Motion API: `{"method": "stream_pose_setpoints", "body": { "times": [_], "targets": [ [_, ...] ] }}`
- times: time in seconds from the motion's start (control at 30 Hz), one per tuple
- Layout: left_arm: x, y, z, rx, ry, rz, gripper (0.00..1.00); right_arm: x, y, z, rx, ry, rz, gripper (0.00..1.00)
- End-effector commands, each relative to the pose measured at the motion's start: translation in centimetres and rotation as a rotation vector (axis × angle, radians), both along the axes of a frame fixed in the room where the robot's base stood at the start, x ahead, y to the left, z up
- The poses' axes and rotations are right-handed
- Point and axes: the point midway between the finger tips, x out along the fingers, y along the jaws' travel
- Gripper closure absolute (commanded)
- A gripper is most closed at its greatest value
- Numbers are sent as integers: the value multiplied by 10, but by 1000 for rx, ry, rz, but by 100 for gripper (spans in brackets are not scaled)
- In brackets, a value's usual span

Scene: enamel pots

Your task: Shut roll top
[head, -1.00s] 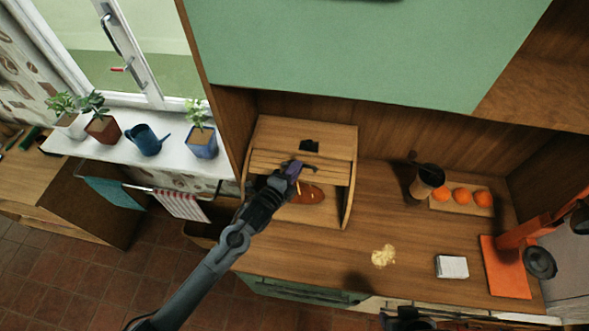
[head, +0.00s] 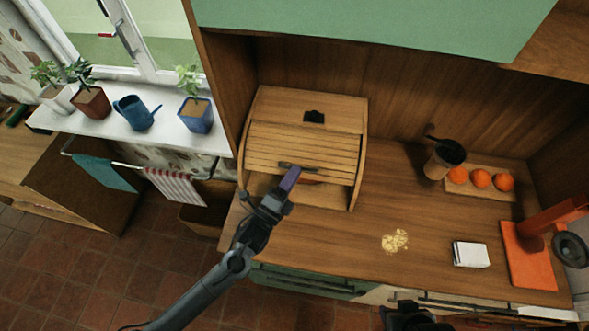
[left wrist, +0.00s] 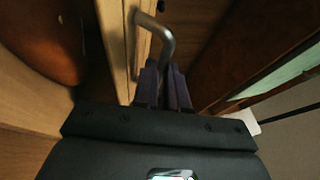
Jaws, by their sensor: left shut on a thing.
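The roll top (head: 303,145) is a slatted wooden door on a wooden bread box (head: 272,107) on the counter. It is partly down, with a gap open below its lower edge. My left gripper (head: 291,178) is at the dark handle (head: 298,168) on that edge. In the left wrist view the metal handle (left wrist: 158,32) runs in between the fingers (left wrist: 165,86), which are shut on it. A brown loaf (left wrist: 42,38) lies inside the box, mostly hidden in the head view. A dark part of my right arm shows at the bottom edge; its jaws cannot be made out.
Crumbs (head: 395,241), a white block (head: 470,254) and an orange board (head: 528,262) are on the counter to the right. A dark-topped pot (head: 442,160) stands beside a board with oranges (head: 480,178). Potted plants and a blue watering can (head: 135,112) line the windowsill.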

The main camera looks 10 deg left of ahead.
Motion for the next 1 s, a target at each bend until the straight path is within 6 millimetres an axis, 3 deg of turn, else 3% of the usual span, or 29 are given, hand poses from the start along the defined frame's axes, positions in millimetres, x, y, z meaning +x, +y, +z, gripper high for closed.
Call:
{"method": "stream_pose_setpoints", "body": {
  "times": [0.03, 0.3, 0.8, 0.83, 1.0],
  "targets": [
    [-4, 0, -10, 2, -24, -1, 100, 0, 0, -8, 1, 0, -1, 57],
    [-14, 0, -21, 1, -16, 1, 100, 0, 1, -13, 3, -1, -2, 57],
    [-16, 1, -27, 5, -6, 2, 100, 0, -1, -13, -5, -2, 4, 57],
    [-15, 1, -27, 5, -5, 2, 83, 0, -1, -13, -5, -2, 4, 57],
    [-15, 1, -25, 4, -10, 2, 62, 0, -2, -13, -7, -2, 5, 57]
  ]
}}
